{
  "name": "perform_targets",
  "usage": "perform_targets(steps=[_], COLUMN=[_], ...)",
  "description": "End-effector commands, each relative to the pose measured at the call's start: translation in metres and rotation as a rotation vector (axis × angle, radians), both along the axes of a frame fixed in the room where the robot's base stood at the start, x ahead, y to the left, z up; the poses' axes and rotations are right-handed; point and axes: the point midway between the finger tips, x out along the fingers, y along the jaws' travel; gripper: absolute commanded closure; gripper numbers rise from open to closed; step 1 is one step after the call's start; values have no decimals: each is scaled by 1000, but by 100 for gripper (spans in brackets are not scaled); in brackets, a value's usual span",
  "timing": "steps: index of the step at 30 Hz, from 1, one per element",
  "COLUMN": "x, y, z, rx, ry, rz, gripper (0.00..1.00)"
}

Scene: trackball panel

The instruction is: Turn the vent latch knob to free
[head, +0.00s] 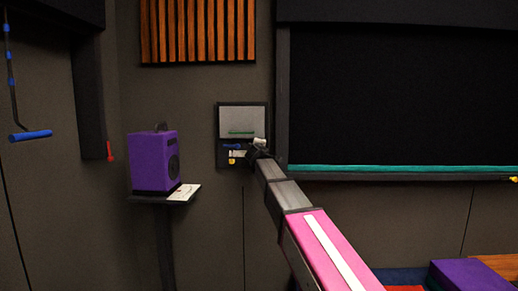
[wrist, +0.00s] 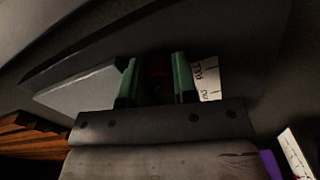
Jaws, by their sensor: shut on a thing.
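The small wall panel (head: 243,118) has a pale grey upper part and a dark lower part with small blue and yellow parts. My gripper (wrist: 156,80) reaches this lower part; its end also shows at the panel's right side in the head view (head: 259,146). In the wrist view its two green fingers stand on either side of a dark red knob (wrist: 158,73) and are shut on it. The knob is mostly in shadow, so its turn angle cannot be told. A white label (wrist: 206,78) with dark lettering lies just right of the fingers, too small to read surely.
A purple speaker-like box (head: 152,162) stands on a small shelf (head: 150,199) left of the panel, with a white card beside it. A large black screen (head: 400,100) with a teal lower edge is close on the right. Orange slats (head: 198,32) hang above.

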Motion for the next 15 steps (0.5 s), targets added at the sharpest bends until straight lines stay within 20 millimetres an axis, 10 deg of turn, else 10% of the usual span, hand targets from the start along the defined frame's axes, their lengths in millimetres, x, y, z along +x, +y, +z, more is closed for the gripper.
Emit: perform_targets(steps=[15], x=[0], y=[0], z=[0], rx=[-231], ry=[1], rz=[0], gripper=[97])
